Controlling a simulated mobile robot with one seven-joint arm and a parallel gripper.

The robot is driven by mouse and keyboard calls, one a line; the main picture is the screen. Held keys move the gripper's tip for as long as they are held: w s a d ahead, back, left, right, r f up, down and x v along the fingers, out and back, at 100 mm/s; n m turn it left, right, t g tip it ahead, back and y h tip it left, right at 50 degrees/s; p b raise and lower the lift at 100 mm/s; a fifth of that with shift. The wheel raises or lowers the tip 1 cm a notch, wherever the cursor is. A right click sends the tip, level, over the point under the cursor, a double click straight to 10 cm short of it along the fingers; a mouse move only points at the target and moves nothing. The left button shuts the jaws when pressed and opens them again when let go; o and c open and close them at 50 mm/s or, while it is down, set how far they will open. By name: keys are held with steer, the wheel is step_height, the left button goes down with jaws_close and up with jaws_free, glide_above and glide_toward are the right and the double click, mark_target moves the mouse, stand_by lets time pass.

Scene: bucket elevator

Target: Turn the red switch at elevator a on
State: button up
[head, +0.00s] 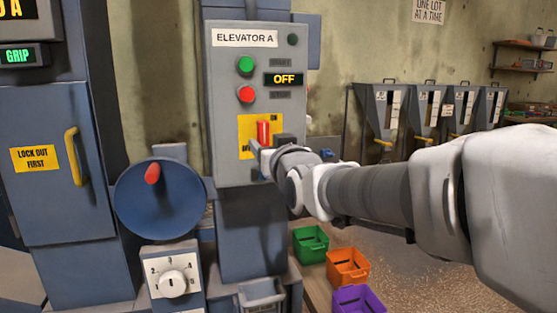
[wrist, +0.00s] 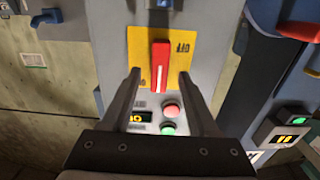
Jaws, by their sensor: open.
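The red switch (head: 263,132) is an upright handle on a yellow plate (head: 246,127), low on the grey panel marked ELEVATOR A (head: 244,38). The panel's display (head: 284,79) reads OFF. In the wrist view, which is upside down, the red switch (wrist: 160,66) stands lengthwise on the yellow plate (wrist: 136,50). My gripper (head: 268,144) is at the lower part of the plate. In the wrist view my gripper (wrist: 160,74) is open, with one finger on each side of the switch. Gaps show between the fingers and the handle; I cannot tell contact at depth.
A green button (head: 246,64) and a red button (head: 246,94) sit above the switch. A blue wheel (head: 160,198) with a red knob and a dial (head: 173,283) are at lower left. Green (head: 310,244), orange (head: 347,267) and purple (head: 358,299) bins stand below my arm.

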steer(key=p+v, duration=0.2)
steer(key=v, duration=1.2)
steer(key=shift+s, duration=0.35)
steer(key=shift+d, duration=0.1)
steer(key=s+d+f+m+g+h, duration=0.2)
steer(key=s+d+f+g+h, duration=0.1)
steer(key=s+d+f+g, duration=0.45)
steer(key=s+d+f+m+g+h, duration=0.15)
steer(key=s+d+f+g, duration=0.3)
steer(key=s+f, duration=0.5)
step_height(320, 180, up, 22)
steer(key=w+p, duration=0.1)
steer(key=p, duration=2.2)
steer(key=shift+w+a, duration=0.35)
steer(key=shift+a, duration=0.05)
